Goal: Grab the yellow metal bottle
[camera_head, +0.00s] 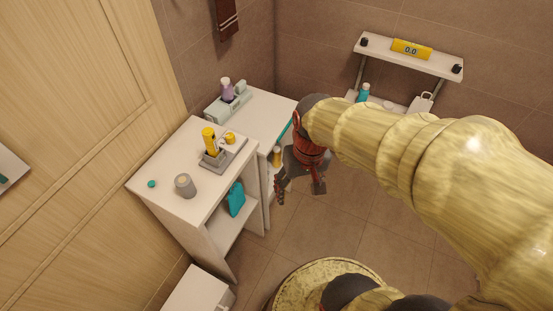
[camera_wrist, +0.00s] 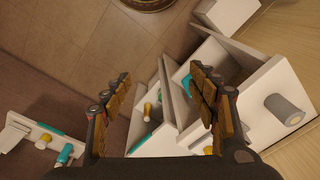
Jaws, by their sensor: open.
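A yellow bottle-like item (camera_head: 277,155) shows at the open side of the white shelf unit, just left of my gripper (camera_head: 300,189). In the wrist view a small yellow bottle (camera_wrist: 147,109) stands in a white compartment, between the lines of my two fingers and beyond them. My gripper (camera_wrist: 161,80) is open, with nothing between its fingers. A taller yellow item (camera_head: 209,139) stands upright on a grey tray on the cabinet top, with a short yellow one (camera_head: 230,138) beside it. I cannot tell from the look which is metal.
The white cabinet (camera_head: 150,174) carries a grey cup (camera_head: 184,186) and a grey tray (camera_head: 218,161). A teal item (camera_head: 236,199) sits on its lower shelf. A wall shelf (camera_head: 435,62) is at the back right. The tiled floor (camera_head: 305,235) below my gripper is clear.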

